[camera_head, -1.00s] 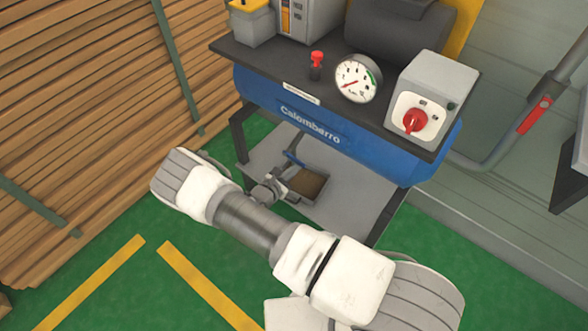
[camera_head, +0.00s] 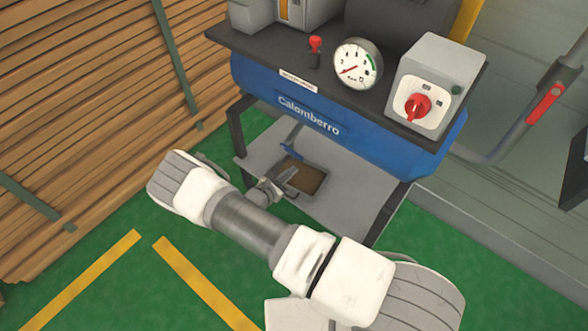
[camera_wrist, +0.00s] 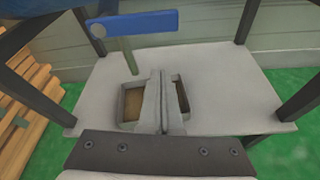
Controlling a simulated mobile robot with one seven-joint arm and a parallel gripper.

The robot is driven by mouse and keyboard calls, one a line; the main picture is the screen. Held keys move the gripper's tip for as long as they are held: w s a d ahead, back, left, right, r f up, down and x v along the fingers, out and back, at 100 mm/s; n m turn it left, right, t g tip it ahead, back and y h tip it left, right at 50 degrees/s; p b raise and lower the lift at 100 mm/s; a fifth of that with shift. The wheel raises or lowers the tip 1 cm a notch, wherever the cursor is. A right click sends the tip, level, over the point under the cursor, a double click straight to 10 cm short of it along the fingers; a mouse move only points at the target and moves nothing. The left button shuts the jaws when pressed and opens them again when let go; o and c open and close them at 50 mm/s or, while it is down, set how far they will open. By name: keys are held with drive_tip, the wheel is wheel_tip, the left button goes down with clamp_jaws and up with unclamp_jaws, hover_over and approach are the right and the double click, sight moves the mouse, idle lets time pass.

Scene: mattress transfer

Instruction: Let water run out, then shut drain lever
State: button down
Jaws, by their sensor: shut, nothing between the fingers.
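The blue drain lever (camera_wrist: 135,24) crosses the upper left of the wrist view, with a round pivot at its left end. It also shows in the head view (camera_head: 291,149) under the blue tank (camera_head: 310,115). A thin greenish strip hangs below the lever toward the tray; I cannot tell whether it is pipe or water. The tray (camera_wrist: 130,95) with a brown inside sits on the grey shelf (camera_wrist: 225,80); in the head view the tray (camera_head: 318,170) is partly behind my gripper (camera_head: 290,174). My gripper (camera_wrist: 160,75) is shut and empty, over the tray and apart from the lever.
The tank's legs (camera_wrist: 288,80) stand around the shelf. Above the tank are a gauge (camera_head: 357,64), a red-topped valve (camera_head: 315,45) and a box with a red knob (camera_head: 417,106). Stacked wood (camera_head: 80,110) is at left. Green floor is open in front.

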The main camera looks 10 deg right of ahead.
drive_tip(key=p+v, duration=0.1)
drive_tip(key=v, duration=0.8)
drive_tip(key=shift+w+a+r, duration=0.25)
drive_tip(key=shift+a+r, duration=0.05)
drive_tip(key=shift+r, duration=0.05)
drive_tip(key=shift+s, duration=0.1)
